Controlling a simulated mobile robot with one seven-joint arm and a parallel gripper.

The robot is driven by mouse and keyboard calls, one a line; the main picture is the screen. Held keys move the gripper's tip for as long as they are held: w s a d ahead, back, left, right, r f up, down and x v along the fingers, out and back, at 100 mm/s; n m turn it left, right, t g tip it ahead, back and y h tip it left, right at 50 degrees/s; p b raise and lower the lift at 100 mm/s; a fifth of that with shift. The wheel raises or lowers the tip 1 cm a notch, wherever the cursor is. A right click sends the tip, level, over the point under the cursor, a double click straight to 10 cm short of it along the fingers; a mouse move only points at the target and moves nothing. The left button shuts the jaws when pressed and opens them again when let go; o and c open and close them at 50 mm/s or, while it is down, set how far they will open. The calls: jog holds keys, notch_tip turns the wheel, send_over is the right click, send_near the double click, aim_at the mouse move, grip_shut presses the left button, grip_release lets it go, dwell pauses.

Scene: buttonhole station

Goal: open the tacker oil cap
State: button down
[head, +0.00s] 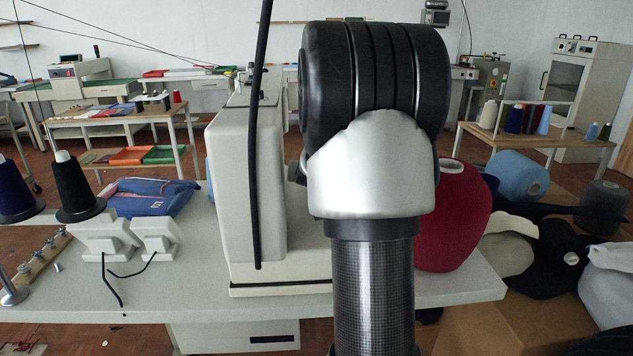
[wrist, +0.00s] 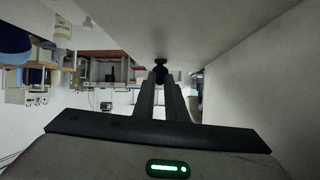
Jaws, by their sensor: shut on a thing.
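The tacker (head: 232,190) is the pale sewing machine in the middle of the table in the head view. A small black oil cap (wrist: 160,63) sticks out from its pale surface in the wrist view. My gripper (wrist: 160,76) has its two fingers close together with their tips at the cap, shut on it. In the head view my own arm covers the gripper and much of the machine's right side. The fingertips' exact hold on the cap is small and dark. I cannot tell whether the cap is turned or loose.
Pale table (head: 450,287) has free room at its front right. A large red cone (head: 456,215) stands right of my arm.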

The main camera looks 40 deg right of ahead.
jog(key=shift+s+f+t+h, duration=0.15)
jog(key=shift+t+h, duration=0.15)
jog(key=shift+t, duration=0.2)
jog(key=shift+a, duration=0.1)
dwell(0.3)
jog(key=c, duration=1.8)
grip_release()
notch_tip(320, 180, up, 10)
jog(key=p, duration=0.3)
